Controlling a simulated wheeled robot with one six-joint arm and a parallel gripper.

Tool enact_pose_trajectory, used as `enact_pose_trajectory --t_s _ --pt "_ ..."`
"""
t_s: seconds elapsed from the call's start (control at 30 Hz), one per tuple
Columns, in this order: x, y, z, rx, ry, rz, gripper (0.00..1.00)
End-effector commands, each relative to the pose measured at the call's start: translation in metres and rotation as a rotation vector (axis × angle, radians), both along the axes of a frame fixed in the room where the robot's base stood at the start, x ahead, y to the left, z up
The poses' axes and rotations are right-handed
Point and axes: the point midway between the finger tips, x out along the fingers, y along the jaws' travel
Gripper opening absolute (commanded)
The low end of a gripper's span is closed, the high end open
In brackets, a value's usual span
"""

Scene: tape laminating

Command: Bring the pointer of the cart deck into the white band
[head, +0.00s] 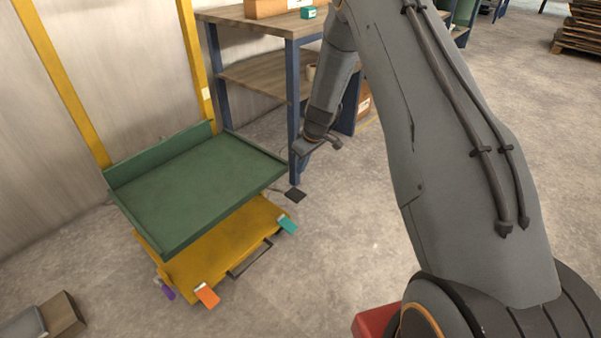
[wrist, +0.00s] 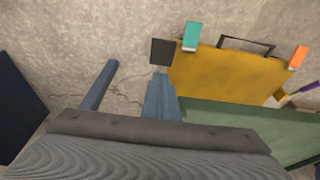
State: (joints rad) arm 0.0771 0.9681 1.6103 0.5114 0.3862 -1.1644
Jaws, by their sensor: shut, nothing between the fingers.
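The cart has a green deck (head: 205,185) with a raised rear edge, above a yellow base (head: 222,250). The base also shows in the wrist view (wrist: 225,75), beside the green deck (wrist: 235,112). Teal (head: 287,225), orange (head: 207,295) and purple (head: 165,289) tabs project from the base. A small white mark (head: 205,93) is on the right yellow post; it may be the white band. I cannot make out the pointer. My gripper (head: 303,149) is shut and empty, above and beyond the deck's right corner, near the table leg, apart from the tabs.
A wooden table with blue legs (head: 294,110) stands behind my gripper, carrying boxes. A black plate (head: 295,194) lies on the floor by its leg. A dark block (head: 62,313) is at lower left. Open floor (head: 345,240) lies right of the cart.

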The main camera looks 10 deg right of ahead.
Motion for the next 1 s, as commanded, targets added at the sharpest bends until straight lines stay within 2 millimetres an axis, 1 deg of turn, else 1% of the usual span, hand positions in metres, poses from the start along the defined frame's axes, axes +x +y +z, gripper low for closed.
enact_pose_trajectory --t_s 0.03,0.1,0.4,0.5,0.6,0.7,1.0 --pt "0.002 0.002 -0.013 0.0 0.003 0.001 0.0" --pt "0.005 0.004 -0.026 0.0 0.002 0.0 0.0" --pt "0.018 0.014 -0.082 0.0 0.003 0.001 0.0" --pt "0.018 0.013 -0.097 0.0 0.001 -0.001 0.0" --pt "0.018 0.013 -0.107 0.0 0.001 -0.001 0.0" --pt "0.018 0.013 -0.113 0.0 0.0 -0.001 0.0" --pt "0.018 0.013 -0.116 0.0 0.0 0.0 0.0"
